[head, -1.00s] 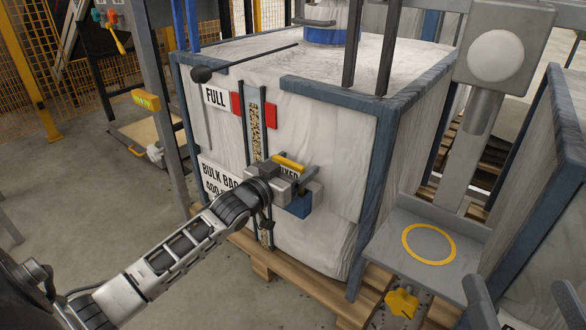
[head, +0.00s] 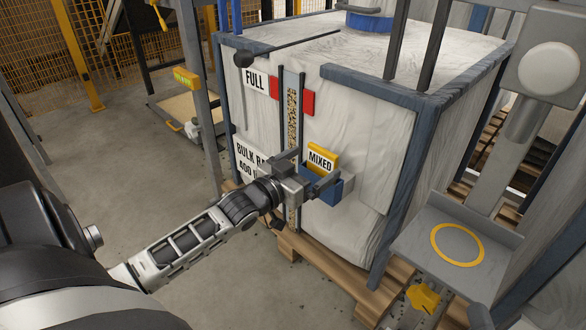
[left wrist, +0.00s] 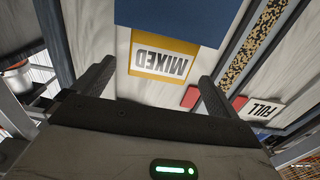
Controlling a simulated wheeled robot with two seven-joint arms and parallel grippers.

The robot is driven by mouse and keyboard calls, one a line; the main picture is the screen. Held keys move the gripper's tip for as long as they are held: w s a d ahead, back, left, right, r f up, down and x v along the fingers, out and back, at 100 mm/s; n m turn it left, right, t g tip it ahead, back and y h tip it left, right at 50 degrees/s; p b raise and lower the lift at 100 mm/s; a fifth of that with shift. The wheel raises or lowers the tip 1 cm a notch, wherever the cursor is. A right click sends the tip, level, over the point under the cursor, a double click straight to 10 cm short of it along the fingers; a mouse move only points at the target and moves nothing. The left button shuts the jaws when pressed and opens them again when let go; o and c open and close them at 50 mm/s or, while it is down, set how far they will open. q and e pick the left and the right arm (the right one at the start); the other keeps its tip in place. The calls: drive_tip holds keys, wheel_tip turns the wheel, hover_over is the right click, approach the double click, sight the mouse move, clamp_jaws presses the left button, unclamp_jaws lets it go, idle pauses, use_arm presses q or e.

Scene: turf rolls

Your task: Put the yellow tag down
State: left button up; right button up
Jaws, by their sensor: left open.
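The yellow tag (head: 322,158), with a white MIXED label, stands upright at the blue holder (head: 328,190) on the front of the bulk bag. Its lower edge meets the holder; how deep it sits I cannot tell. My left gripper (head: 308,172) is open just in front of and left of the tag. In the left wrist view the tag (left wrist: 163,55) appears upside down between the spread fingers of my left gripper (left wrist: 155,72), with clear gaps on both sides. The blue holder (left wrist: 175,18) is beyond it. My right gripper is not in view.
The framed bulk bag (head: 355,150) stands on a wooden pallet (head: 315,265). A sight strip with red markers (head: 308,103) runs beside the holder. At right, a grey shelf (head: 425,235) bears a yellow ring (head: 457,244). Floor at left is open.

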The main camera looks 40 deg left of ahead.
use_arm(q)
drive_tip(key=s+p, duration=0.1)
drive_tip(key=s, duration=0.5)
drive_tip(key=shift+a, duration=0.25)
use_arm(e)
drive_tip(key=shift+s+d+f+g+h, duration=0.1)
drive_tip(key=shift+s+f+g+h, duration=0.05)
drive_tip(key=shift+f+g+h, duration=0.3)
use_arm(q)
drive_tip(key=s+d+r+g+p, duration=0.2)
drive_tip(key=s+d+r+p, duration=0.2)
drive_tip(key=d+p, duration=0.3)
drive_tip(key=s+d+r+m+g+h+p, duration=0.1)
drive_tip(key=s+d+r+p, duration=0.4)
drive_tip(key=p, duration=0.8)
drive_tip(key=s+d+r+g+h+p, duration=0.1)
drive_tip(key=s+d+r+g+p, duration=0.3)
drive_tip(key=d+r+p, duration=0.4)
drive_tip(key=shift+s+d+p, duration=0.5)
drive_tip(key=shift+d+p, duration=0.35)
drive_tip(key=shift+p, duration=0.15)
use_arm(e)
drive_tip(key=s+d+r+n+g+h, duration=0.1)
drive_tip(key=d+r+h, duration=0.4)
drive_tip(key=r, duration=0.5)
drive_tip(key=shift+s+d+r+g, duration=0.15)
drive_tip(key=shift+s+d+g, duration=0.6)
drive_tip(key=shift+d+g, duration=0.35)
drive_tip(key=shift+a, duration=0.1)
